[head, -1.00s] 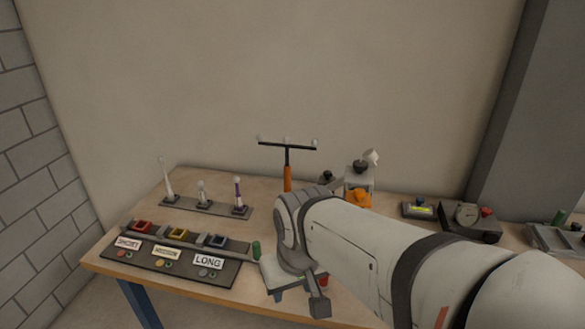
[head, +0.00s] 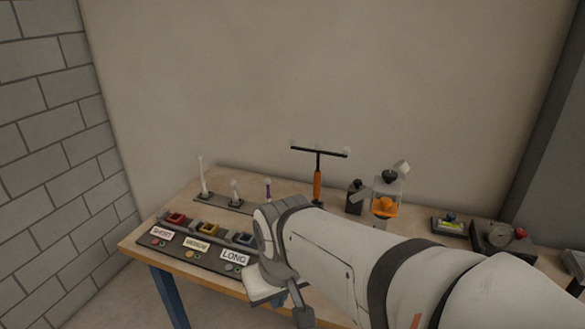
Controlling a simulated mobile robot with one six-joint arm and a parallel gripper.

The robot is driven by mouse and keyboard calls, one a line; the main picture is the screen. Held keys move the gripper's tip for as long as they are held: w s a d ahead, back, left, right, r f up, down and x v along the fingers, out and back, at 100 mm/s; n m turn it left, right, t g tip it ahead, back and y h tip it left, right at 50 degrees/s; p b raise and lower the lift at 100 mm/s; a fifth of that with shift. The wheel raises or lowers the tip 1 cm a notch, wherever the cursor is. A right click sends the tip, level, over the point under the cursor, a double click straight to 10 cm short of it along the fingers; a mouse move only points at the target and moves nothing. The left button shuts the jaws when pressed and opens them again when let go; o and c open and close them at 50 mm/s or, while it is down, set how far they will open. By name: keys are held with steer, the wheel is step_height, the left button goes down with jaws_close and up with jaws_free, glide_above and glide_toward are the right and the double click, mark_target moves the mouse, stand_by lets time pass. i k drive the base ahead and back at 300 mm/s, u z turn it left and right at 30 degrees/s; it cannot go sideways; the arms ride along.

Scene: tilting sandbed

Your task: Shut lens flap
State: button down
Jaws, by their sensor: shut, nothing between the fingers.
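A small stand (head: 387,205) with an orange part inside and a dark knob on top is at the back of the bench. A pale tilted piece (head: 402,168) sticks up at its upper right; it looks like a raised flap, but it is too small to be sure. My gripper (head: 303,314) is low in the picture at the end of my arm, in front of the bench and well apart from the stand. It appears shut and empty, though the fingers show poorly. My arm hides part of the bench between them.
An orange-handled T-bar (head: 318,180) stands left of the stand, with a dark block (head: 356,196) between. A panel labelled SHORT, MEDIUM and LONG (head: 190,250) and a peg rack (head: 215,200) lie left. A brick wall (head: 55,150) bounds the left.

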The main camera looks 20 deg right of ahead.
mark_target(384, 206)
steer(key=u, duration=0.35)
steer(key=k, duration=1)
steer(key=z, duration=0.65)
steer(key=i, duration=1)
steer(key=z, duration=0.05)
